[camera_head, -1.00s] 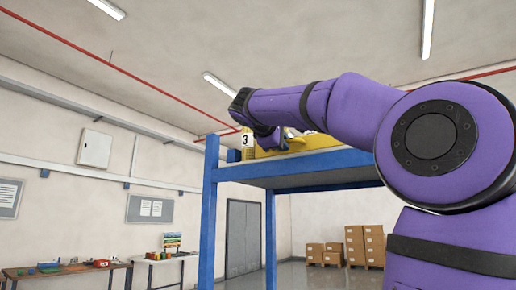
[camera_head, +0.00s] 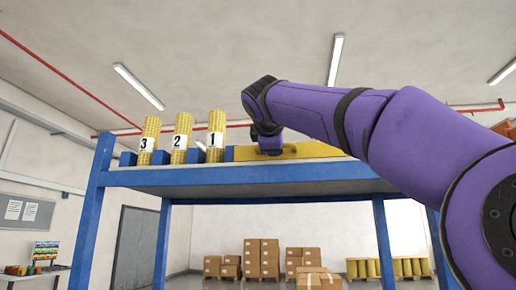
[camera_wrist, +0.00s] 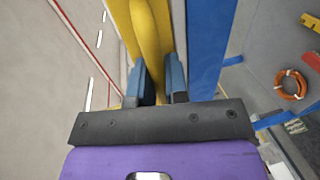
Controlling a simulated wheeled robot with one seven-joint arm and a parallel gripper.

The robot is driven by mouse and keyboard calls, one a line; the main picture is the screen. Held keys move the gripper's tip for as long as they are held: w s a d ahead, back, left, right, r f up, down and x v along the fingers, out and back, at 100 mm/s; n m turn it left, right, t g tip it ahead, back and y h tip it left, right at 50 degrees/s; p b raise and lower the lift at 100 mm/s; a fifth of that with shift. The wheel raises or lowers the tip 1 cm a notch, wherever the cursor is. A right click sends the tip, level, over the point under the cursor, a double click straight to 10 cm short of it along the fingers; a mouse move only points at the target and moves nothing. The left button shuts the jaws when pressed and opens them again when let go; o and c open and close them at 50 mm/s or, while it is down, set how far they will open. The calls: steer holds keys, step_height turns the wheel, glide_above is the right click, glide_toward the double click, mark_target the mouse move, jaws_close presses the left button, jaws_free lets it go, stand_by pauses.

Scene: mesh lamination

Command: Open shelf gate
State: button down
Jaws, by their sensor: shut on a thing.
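The yellow shelf gate (camera_head: 315,150) lies along the front edge of the blue shelf (camera_head: 250,174), right of the numbered cylinders. In the wrist view its yellow bar-like handle (camera_wrist: 147,35) runs between the blue fingers of my gripper (camera_wrist: 159,82). My gripper (camera_head: 270,148) is shut on this handle, near the gate's left end in the head view. Yellow cylinders labelled 3 (camera_head: 149,143), 2 (camera_head: 180,141) and 1 (camera_head: 215,139) stand on the shelf's left part, with no gate in front. The fingertips' contact is partly hidden in the head view.
The shelf's left post (camera_head: 94,205) stands near my side. Stacked cardboard boxes (camera_head: 260,258) are by the back wall. A grey door (camera_head: 135,248) is at left. In the wrist view an orange ring (camera_wrist: 292,85) hangs at right.

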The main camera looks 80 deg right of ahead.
steer(key=shift+s, duration=0.25)
steer(key=c, duration=1.1)
jaws_free()
steer(key=shift+c, duration=0.2)
steer(key=w+v, duration=0.1)
steer(key=v, duration=0.9)
steer(key=shift+s+a, duration=0.35)
steer(key=shift+s, duration=0.1)
steer(key=shift+r, duration=0.1)
